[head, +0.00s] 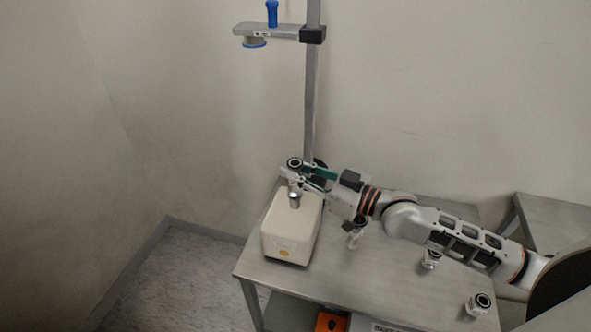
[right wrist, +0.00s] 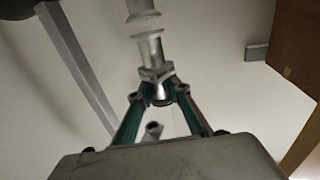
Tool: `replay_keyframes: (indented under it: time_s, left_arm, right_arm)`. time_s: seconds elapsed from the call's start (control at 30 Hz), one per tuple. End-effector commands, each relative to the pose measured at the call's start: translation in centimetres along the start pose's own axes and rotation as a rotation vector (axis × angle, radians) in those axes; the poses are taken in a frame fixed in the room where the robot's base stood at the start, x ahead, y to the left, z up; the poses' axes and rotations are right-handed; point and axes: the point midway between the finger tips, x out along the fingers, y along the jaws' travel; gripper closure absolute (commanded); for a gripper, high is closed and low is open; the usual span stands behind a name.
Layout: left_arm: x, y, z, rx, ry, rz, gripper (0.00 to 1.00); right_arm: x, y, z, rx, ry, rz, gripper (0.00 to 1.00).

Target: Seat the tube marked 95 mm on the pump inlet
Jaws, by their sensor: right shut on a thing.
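The cream pump (head: 289,238) stands on the table's left end, with its metal inlet (head: 295,202) on top. My right gripper (head: 295,174) is above the inlet, shut on a short metal tube (head: 295,163) with a dark ring at its upper end. In the right wrist view the gripper's teal fingers (right wrist: 157,95) close on the flanged tube (right wrist: 151,52). From the head the tube stands roughly over the inlet; I cannot tell whether they touch. No length marking is readable. My left gripper is not in view.
Other tubes stand on the table (head: 375,275): one behind my wrist (head: 356,234), one further right (head: 432,259), one near the front right (head: 479,304). A grey post (head: 311,100) rises behind the pump, carrying a bracket (head: 270,31) with blue parts. An orange item (head: 329,322) is below.

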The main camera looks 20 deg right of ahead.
Motion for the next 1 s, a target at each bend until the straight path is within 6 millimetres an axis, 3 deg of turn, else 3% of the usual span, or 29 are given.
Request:
replay_keyframes:
  time_s: [1.0]
  left_arm:
    - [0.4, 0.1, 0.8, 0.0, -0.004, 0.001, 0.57]
  right_arm:
    - [0.0, 0.0, 1.0, 0.0, 0.002, 0.0, 1.0]
